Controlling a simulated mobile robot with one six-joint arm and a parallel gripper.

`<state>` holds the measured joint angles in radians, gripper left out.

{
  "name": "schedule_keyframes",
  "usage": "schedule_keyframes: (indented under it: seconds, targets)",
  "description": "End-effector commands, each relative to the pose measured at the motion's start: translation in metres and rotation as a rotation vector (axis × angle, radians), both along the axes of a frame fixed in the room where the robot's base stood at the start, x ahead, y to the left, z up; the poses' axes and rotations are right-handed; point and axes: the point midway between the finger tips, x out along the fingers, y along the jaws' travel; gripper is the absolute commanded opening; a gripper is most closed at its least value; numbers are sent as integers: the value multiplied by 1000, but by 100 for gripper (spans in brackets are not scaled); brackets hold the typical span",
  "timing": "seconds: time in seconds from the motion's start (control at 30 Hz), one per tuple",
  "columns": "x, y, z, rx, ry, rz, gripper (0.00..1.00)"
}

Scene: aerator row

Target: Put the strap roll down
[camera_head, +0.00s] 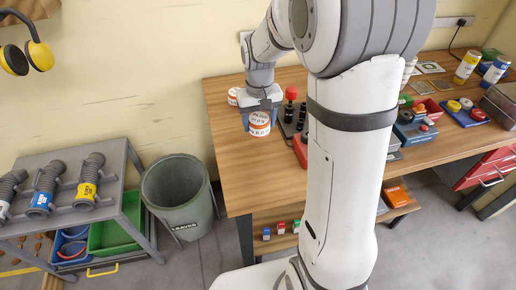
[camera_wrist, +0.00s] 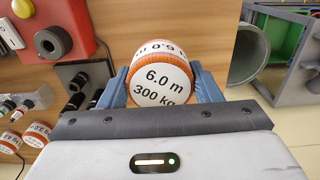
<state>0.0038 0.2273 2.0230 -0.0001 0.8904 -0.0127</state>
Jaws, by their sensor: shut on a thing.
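The strap roll (camera_head: 260,119) is a short white cylinder with orange edges and black print. In the wrist view the strap roll (camera_wrist: 162,82) shows "6.0 m 300 kg" on the side facing the camera. My gripper (camera_wrist: 162,92) is shut on it, with a blue finger on either side. In the head view my gripper (camera_head: 251,113) points down over the left part of the wooden workbench (camera_head: 232,165). I cannot tell whether the roll touches the bench top or hangs just above it.
More strap rolls (camera_wrist: 35,135) stand close by; one (camera_head: 232,96) shows left of my gripper. A stand with black-handled pieces and a red knob (camera_head: 291,93) is just right. Bare bench lies in front. A grey bin (camera_head: 178,192) stands left, below bench height.

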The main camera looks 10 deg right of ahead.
Motion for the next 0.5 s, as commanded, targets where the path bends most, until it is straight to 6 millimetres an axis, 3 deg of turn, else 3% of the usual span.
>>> schedule_keyframes:
  seconds: [0.1,0.5]
  targets:
    - [-1,0,-21,0,6,0,30]
    - [-1,1,-74,0,6,1,30]
